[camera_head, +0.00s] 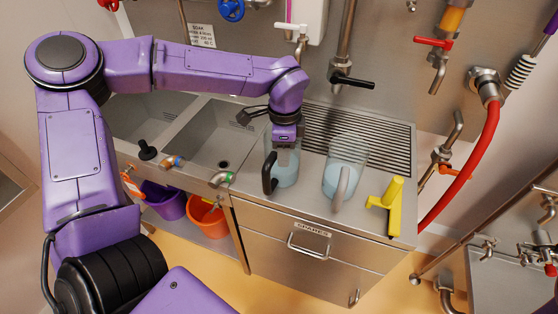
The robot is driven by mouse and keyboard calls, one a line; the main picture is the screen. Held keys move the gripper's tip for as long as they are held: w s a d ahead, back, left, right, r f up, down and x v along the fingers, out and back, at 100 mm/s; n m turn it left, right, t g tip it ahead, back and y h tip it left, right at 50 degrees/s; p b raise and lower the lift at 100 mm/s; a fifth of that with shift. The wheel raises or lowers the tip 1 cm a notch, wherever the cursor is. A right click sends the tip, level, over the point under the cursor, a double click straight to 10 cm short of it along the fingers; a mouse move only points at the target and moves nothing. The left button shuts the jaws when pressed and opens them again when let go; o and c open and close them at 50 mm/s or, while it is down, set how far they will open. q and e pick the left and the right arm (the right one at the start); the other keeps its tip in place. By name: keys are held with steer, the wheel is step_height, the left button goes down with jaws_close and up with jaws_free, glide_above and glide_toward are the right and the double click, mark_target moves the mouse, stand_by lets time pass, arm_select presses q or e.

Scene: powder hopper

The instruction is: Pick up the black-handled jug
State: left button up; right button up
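The black-handled jug (286,173) is clear with a bluish tint and stands upright on the steel counter, right of the sink basin. Its black handle (268,174) faces the front left. My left gripper (285,143) points down at the top of this jug, over its rim area. The fingers are hidden or too small to make out, so I cannot tell whether they touch the jug or are open. My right gripper is not in view.
A similar jug with a grey handle (347,175) stands close on the right. A yellow tool (387,198) stands at the counter's right end. A black-levered faucet (351,80) hangs behind. The ribbed drainboard (388,140) is clear.

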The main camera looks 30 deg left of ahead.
arm_select(q)
jaws_close()
stand_by(1.4)
